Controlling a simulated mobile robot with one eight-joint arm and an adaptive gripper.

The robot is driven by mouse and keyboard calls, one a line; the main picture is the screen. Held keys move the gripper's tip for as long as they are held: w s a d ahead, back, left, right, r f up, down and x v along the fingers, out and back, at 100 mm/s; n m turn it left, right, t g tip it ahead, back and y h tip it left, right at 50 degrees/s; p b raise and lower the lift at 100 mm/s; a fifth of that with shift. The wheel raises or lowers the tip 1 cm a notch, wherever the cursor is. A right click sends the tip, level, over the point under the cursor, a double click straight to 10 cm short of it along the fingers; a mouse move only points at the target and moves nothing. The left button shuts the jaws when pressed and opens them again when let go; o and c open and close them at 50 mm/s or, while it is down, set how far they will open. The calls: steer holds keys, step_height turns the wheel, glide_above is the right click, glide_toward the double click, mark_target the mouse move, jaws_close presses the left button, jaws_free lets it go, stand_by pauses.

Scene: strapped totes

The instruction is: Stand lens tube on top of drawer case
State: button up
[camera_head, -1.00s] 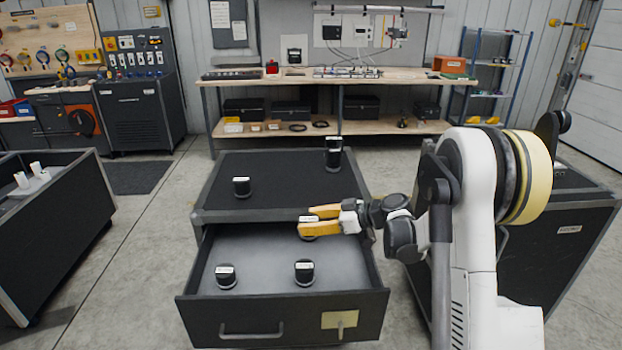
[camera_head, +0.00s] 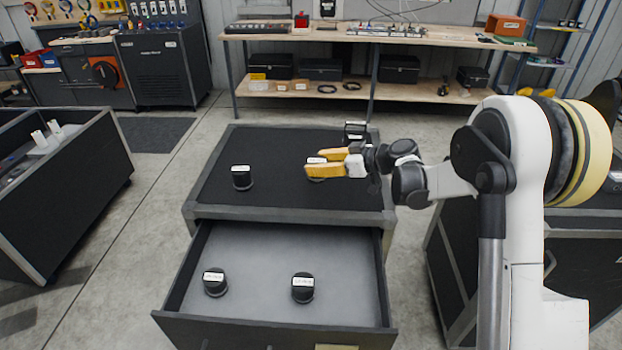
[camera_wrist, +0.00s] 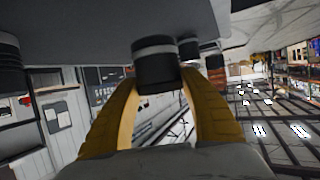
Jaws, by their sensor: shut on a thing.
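The black drawer case (camera_head: 285,145) has its drawer (camera_head: 255,255) pulled open toward me. My gripper (camera_head: 318,170) has yellow fingers shut on a short black lens tube with a pale label. In the wrist view, this held lens tube (camera_wrist: 157,66) sits between the fingertips (camera_wrist: 160,85). In the head view the fingers mostly hide it, over the right part of the case top. I cannot tell whether its base touches the top.
Similar black tubes stand on the case top, at left (camera_head: 241,178) and back right (camera_head: 355,133). Two more stand in the drawer, at left (camera_head: 214,282) and right (camera_head: 302,288). The middle of the top is clear. A workbench (camera_head: 400,35) stands behind.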

steer(key=x, duration=0.3)
steer(key=shift+d+f, duration=0.1)
steer(key=shift+f, duration=0.15)
steer(key=shift+f+b, duration=0.95)
steer(key=shift+f, duration=0.9)
steer(key=shift+f, duration=0.1)
steer(key=shift+f, duration=0.15)
steer(key=o, duration=1.4)
